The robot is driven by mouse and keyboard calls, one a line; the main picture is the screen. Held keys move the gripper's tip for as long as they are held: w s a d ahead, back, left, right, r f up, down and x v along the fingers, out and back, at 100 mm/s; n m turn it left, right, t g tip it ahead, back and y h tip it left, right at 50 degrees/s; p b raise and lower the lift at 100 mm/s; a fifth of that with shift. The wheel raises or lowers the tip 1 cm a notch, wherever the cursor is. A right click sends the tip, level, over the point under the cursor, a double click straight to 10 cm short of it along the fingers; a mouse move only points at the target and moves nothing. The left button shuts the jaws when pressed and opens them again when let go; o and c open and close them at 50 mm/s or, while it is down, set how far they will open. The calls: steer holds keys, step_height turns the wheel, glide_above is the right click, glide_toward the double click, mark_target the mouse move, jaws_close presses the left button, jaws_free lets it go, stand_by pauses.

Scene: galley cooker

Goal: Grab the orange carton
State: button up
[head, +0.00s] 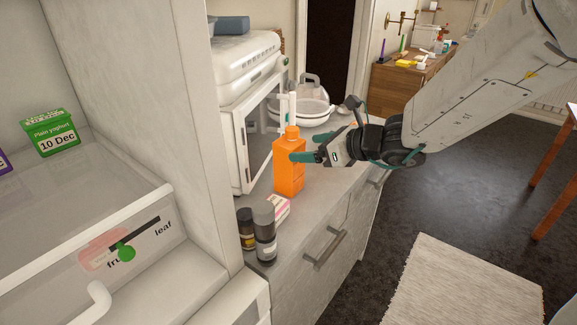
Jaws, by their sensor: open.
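The orange carton (289,173) stands upright on the grey counter in the head view, in front of the white microwave-like appliance. It has an orange cap on top. My gripper (305,148) reaches in from the right at the height of the carton's upper part. Its teal fingers are open. One finger overlaps the carton's upper front in the picture, and the other shows just right of and behind its top. I cannot tell whether either finger touches the carton.
Two dark jars (264,232) and a small pink-and-white box (279,209) stand on the counter (318,197) just in front of the carton. The white appliance (243,135) is close on the left. An open fridge with a green yoghurt tub (50,132) fills the left side.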

mark_target(289, 147)
steer(key=x, duration=0.7)
steer(key=shift+w+a, duration=0.1)
steer(key=shift+w, duration=0.05)
steer(key=shift+c, duration=0.3)
steer(key=c, duration=1.5)
steer(key=shift+c, duration=0.9)
steer(key=shift+r, duration=0.15)
